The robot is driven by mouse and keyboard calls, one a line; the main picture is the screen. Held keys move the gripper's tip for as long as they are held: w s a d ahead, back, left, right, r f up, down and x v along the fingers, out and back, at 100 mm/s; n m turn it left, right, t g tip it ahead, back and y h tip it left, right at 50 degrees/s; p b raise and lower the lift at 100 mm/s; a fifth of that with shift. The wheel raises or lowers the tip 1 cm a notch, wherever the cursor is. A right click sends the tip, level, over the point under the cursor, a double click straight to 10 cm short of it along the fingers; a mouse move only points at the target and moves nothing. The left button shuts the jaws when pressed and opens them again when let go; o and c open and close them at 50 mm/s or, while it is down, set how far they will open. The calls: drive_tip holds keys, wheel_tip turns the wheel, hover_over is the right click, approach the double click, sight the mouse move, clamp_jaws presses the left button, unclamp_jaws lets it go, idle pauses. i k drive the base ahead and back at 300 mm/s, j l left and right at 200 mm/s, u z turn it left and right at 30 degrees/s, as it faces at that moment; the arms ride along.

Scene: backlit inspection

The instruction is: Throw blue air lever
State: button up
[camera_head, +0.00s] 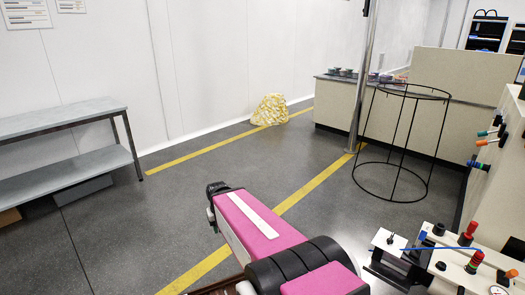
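A lever with a blue grip (472,163) sticks out to the left from the pale upright panel (496,190) at the right edge. It is the lowest of a small group of coloured levers there; one with an orange grip (480,142) and one with a green grip (483,133) are above it. The blue grip is small in view, and its exact setting cannot be told. My pink and black arm fills the bottom middle, well left of and below the levers. My gripper cannot be made out in this view.
A white equipment deck (455,258) with red and black knobs and a thin blue line stands at lower right, below the levers. A black wire ring stand (393,148) and a metal post (366,80) are behind. A grey bench (70,120) stands left. The middle floor is open.

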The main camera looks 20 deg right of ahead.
sight(422, 235)
drive_tip(key=i+z, duration=0.8)
drive_tip(key=i+j+z, duration=0.25)
drive_tip(key=i+z, duration=0.15)
drive_tip(key=i+j+z, duration=0.5)
drive_tip(key=z, duration=0.4)
drive_tip(key=i+j+z, duration=0.15)
drive_tip(key=z, duration=0.35)
drive_tip(key=i+j+z, duration=0.2)
drive_tip(key=z, duration=0.3)
drive_tip(key=i+j+z, duration=0.1)
drive_tip(key=j+z, duration=0.2)
drive_tip(key=z, duration=0.15)
drive_tip(key=i+j+z, duration=0.15)
drive_tip(key=z, duration=0.25)
drive_tip(key=j+z, duration=0.4)
drive_tip(key=i+j+z, duration=0.1)
drive_tip(key=j+z, duration=0.75)
drive_tip(key=i+j, duration=0.15)
drive_tip(key=i, duration=0.15)
drive_tip(key=l+z, duration=0.05)
